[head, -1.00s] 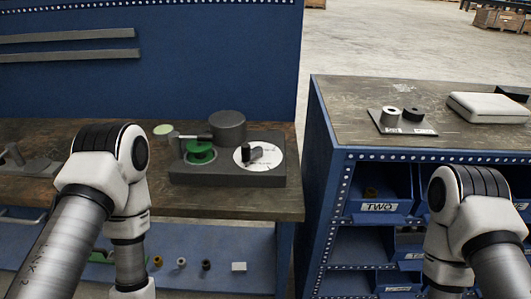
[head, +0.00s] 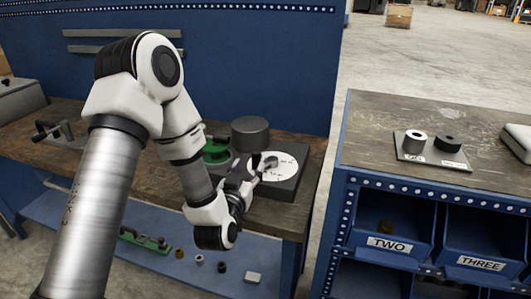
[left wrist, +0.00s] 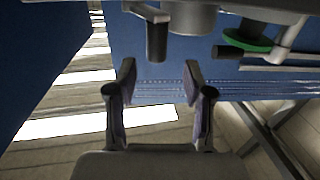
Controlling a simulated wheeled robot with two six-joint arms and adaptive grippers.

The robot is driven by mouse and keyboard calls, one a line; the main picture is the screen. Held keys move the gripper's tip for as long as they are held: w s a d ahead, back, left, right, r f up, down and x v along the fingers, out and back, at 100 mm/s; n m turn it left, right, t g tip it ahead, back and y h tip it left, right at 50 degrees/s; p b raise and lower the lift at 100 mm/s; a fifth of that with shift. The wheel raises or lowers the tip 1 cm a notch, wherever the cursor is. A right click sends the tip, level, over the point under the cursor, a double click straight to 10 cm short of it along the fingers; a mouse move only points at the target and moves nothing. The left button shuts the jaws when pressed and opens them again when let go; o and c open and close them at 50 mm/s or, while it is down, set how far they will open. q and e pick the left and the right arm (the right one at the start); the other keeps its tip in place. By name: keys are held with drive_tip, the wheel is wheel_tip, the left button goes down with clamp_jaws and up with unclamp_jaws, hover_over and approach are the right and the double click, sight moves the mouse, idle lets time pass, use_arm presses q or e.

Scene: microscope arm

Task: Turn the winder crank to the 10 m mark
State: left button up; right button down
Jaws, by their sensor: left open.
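The winder has a dark grey base (head: 284,190), a white dial (head: 287,163) with small marks too fine to read, and a green spool (head: 214,153) partly hidden by my left arm. The crank (head: 269,161) sits over the dial, partly behind my left gripper (head: 254,168). In the left wrist view, the dark crank handle (left wrist: 156,42) stands just beyond the fingertips and roughly between them. My left gripper (left wrist: 155,80) is open and empty, apart from the handle. The green spool (left wrist: 246,39) shows at the upper right there. My right gripper is out of view.
A clamp (head: 55,130) lies at the left of the bench. A second bench (head: 374,130) at right holds a plate with two rings, above blue bins (head: 393,232).

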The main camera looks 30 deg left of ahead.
sight(255, 156)
use_arm(q)
drive_tip(key=x, duration=0.3)
drive_tip(key=p+x, duration=0.1)
drive_tip(key=x, duration=0.2)
drive_tip(key=shift+w+r, duration=0.2)
drive_tip(key=shift+w, duration=0.2)
drive_tip(key=shift+s+d+r, duration=0.15)
drive_tip(key=shift+d+r, duration=0.05)
drive_tip(key=shift+a+f, duration=0.1)
clamp_jaws()
